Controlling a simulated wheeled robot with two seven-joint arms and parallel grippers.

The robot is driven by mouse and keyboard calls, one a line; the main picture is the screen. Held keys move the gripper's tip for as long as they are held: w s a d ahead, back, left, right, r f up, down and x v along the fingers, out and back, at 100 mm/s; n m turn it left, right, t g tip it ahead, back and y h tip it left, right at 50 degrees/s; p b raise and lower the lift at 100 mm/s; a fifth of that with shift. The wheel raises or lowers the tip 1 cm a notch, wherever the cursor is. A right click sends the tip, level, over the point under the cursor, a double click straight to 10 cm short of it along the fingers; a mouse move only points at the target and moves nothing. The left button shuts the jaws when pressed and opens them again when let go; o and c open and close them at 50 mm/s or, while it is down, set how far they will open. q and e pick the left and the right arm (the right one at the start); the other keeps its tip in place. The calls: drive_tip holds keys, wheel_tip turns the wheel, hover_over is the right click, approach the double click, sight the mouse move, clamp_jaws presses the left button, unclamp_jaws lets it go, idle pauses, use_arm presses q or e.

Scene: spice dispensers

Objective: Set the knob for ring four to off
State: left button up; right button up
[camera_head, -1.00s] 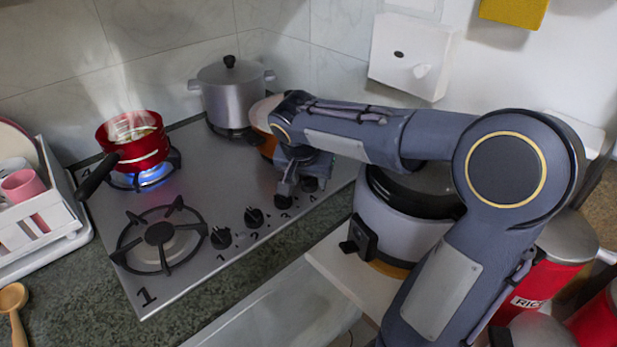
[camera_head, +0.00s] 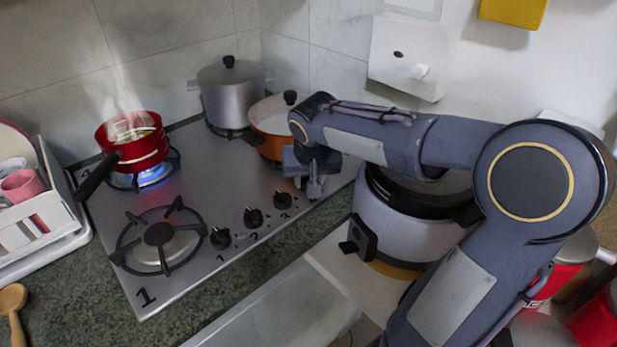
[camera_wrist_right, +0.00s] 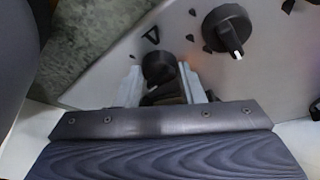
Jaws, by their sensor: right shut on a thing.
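The knob for ring four (camera_wrist_right: 158,68) is a round black knob, last in the row on the steel hob (camera_head: 215,185). It sits between the two fingers of my right gripper (camera_wrist_right: 160,84), which is shut on it. In the head view my right gripper (camera_head: 314,190) comes down over this knob and hides it. A mark like a 4 shows beside the knob in the wrist view. An orange pan (camera_head: 268,145) stands at the hob's back right; any flame under it is hidden. My left gripper is not in view.
Three other black knobs (camera_head: 221,237) (camera_head: 253,217) (camera_head: 283,200) run along the front edge. A red pot (camera_head: 133,145) steams over a blue flame. A grey pot (camera_head: 230,95) stands behind. A rice cooker (camera_head: 385,228) stands close to the right.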

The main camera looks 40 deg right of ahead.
drive_tip(key=n, duration=0.1)
drive_tip(key=n+y, duration=0.1)
drive_tip(key=n, duration=0.1)
drive_tip(key=n+p, duration=0.1)
drive_tip(key=shift+d+n+t+y, duration=0.25)
drive_tip(key=shift+n+t+y, duration=0.05)
drive_tip(key=shift+n+y, duration=0.1)
idle(0.4)
drive_tip(key=o, duration=1)
drive_tip(key=shift+s, duration=0.1)
drive_tip(key=shift+p+v, duration=0.45)
drive_tip(key=shift+v, duration=3.5)
drive_tip(key=shift+n, duration=0.3)
